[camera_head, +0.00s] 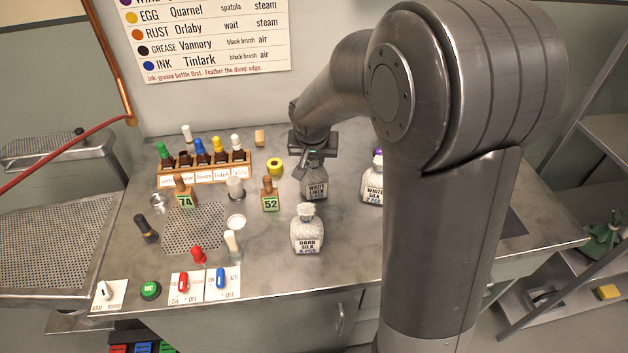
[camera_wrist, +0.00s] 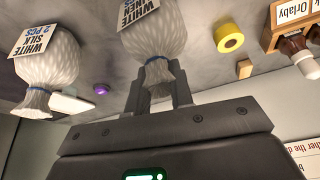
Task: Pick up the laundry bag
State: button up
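The laundry bag labelled WHITE LINEN (camera_head: 315,184) is pale and tied at the neck, upright at the middle of the counter. My gripper (camera_head: 314,155) is above it, pointing down. In the wrist view my gripper's fingers (camera_wrist: 160,84) sit close on both sides of the tied neck of this bag (camera_wrist: 160,30) and look shut on it. Whether its base touches the counter is unclear. A WHITE SILK bag (camera_head: 372,180) stands to the right, partly behind my arm; it also shows in the wrist view (camera_wrist: 50,62). A DARK SILK bag (camera_head: 307,232) stands nearer the front edge.
A wooden rack (camera_head: 205,168) of labelled bottles stands at the back left. A yellow roll (camera_head: 275,166) and a brush block marked 52 (camera_head: 270,195) are left of the bag. Switches (camera_head: 203,281) line the front left. A purple-topped item (camera_wrist: 101,89) is near the WHITE SILK bag.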

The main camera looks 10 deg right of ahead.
grip_shut()
